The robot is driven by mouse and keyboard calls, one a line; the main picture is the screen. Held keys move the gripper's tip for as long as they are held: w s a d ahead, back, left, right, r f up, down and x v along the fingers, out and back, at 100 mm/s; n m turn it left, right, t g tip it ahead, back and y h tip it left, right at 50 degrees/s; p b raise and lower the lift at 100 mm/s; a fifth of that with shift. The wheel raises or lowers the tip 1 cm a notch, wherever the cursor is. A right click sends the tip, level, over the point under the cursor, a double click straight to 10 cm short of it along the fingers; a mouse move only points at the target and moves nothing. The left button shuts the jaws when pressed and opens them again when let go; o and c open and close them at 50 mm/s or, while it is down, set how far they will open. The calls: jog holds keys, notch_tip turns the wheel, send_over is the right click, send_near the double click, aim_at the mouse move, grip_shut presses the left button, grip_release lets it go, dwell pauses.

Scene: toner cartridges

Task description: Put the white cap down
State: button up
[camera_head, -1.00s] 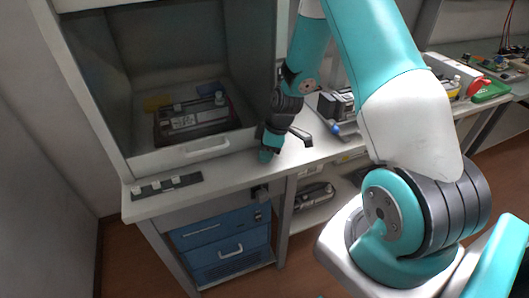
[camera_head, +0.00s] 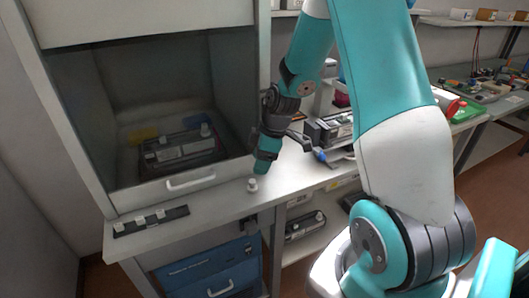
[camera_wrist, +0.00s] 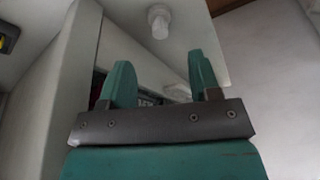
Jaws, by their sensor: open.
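The white cap (camera_head: 252,185) stands on the white worktop near its front edge, just in front of the cabinet's right side. In the wrist view the white cap (camera_wrist: 159,22) shows beyond the fingertips, apart from them. My gripper (camera_head: 264,165) is just above and behind the cap in the head view. In the wrist view my gripper (camera_wrist: 160,80) has its two teal fingers spread wide with nothing between them.
A cabinet (camera_head: 60,120) with a handle stands at the left, with a toner cartridge (camera_head: 180,150) inside. A dark strip with small white caps (camera_head: 150,221) lies at the front left edge. Another cartridge (camera_head: 330,130) and a blue-tipped tool (camera_head: 320,155) lie to the right. Blue drawers (camera_head: 215,272) are below.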

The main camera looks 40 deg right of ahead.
jog(key=s+a+r+m+y, duration=0.1)
jog(key=s+a+r, duration=0.2)
jog(key=a+r, duration=0.4)
jog(key=s+a+r, duration=0.4)
jog(key=a+r, duration=0.2)
jog(key=a, duration=0.2)
jog(key=s+a+r+m+g, duration=0.1)
jog(key=s+a+r, duration=0.1)
jog(key=s+a, duration=0.2)
jog(key=s+a+r+m+g, duration=0.1)
jog(key=s+a+r, duration=0.1)
jog(key=s+a, duration=0.3)
jog(key=s, duration=0.4)
jog(key=shift+s+r+y, duration=0.15)
jog(key=shift+s+y, duration=0.15)
jog(key=shift+s, duration=0.1)
jog(key=shift+a, duration=0.1)
